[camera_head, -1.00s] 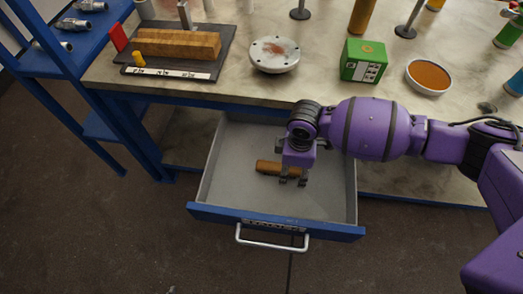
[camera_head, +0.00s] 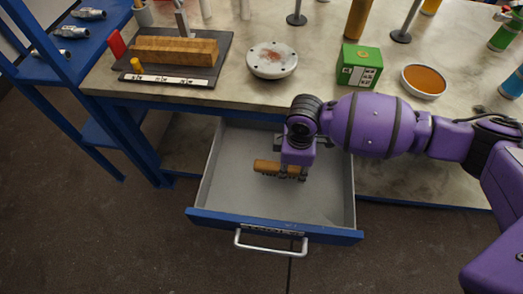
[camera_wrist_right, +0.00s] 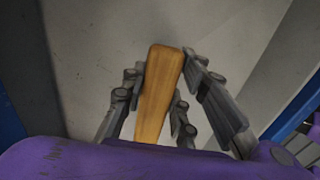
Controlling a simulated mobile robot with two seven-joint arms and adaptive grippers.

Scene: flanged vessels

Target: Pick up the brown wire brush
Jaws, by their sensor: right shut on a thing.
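The brown wire brush (camera_head: 266,166) is in the open drawer, with its wooden handle pointing left in the head view. My right gripper (camera_head: 293,174) reaches down into the drawer and is shut on the brush. In the right wrist view the tan wooden handle (camera_wrist_right: 161,88) lies between the fingers of the right gripper (camera_wrist_right: 160,100). The bristle part is hidden or too small to make out. The left gripper is not in view.
The grey drawer (camera_head: 225,185) has a blue front and a silver handle (camera_head: 270,243). The workbench (camera_head: 225,85) above holds a flanged disc (camera_head: 272,62), a green box (camera_head: 359,66), an orange-filled dish (camera_head: 424,80) and a dark board with a wooden block (camera_head: 175,50).

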